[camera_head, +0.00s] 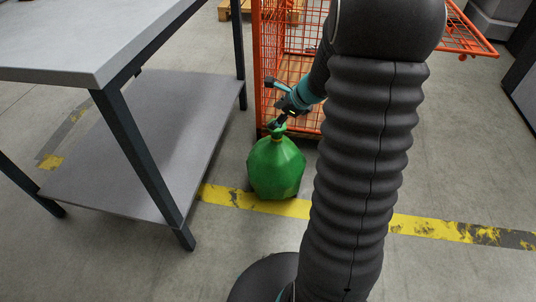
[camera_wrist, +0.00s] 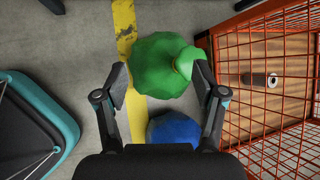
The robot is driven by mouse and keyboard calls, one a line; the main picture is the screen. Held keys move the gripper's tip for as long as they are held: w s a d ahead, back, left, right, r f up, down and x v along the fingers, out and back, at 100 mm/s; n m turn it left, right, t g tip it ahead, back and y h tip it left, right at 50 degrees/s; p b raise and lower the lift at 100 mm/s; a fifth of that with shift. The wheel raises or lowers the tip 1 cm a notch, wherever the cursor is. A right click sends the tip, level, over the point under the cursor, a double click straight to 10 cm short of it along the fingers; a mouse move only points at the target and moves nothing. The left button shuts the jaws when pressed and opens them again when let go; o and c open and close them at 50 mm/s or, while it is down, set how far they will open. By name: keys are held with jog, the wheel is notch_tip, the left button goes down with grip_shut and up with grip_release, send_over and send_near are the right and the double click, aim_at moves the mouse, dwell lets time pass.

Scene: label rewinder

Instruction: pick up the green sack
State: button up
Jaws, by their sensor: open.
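The green sack (camera_head: 276,168) stands upright on the floor, with a tied neck at its top, between the grey table and the orange cage. My gripper (camera_head: 283,120) is at the neck of the sack, coming from the upper right. In the wrist view the green sack (camera_wrist: 158,64) lies between and beyond the two spread fingers of my gripper (camera_wrist: 160,76). Its neck is close to the right finger; I cannot tell whether they touch. The fingers are open and hold nothing.
A blue rounded object (camera_wrist: 174,132) sits beside the green sack in the wrist view. The orange wire cage (camera_head: 292,45) stands close behind. A grey table with a lower shelf (camera_head: 165,125) is at left. A yellow floor line (camera_head: 235,197) runs by the sack.

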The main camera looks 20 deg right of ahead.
aim_at(282, 130)
jog(key=w+d+f+m, duration=0.2)
jog(key=d+f+m, duration=0.5)
jog(key=d+f, duration=0.15)
jog(key=shift+t+h, duration=0.3)
jog(key=shift+h, duration=0.1)
jog(key=b+x, duration=0.1)
jog(key=x, duration=0.6)
jog(key=shift+w+a+f, duration=0.2)
jog(key=shift+w+f, duration=0.05)
jog(key=shift+w, duration=0.05)
jog(key=shift+x, duration=3.05)
jog(key=shift+w, duration=0.1)
jog(key=c, duration=1.3)
grip_shut()
jog(key=shift+r, duration=0.15)
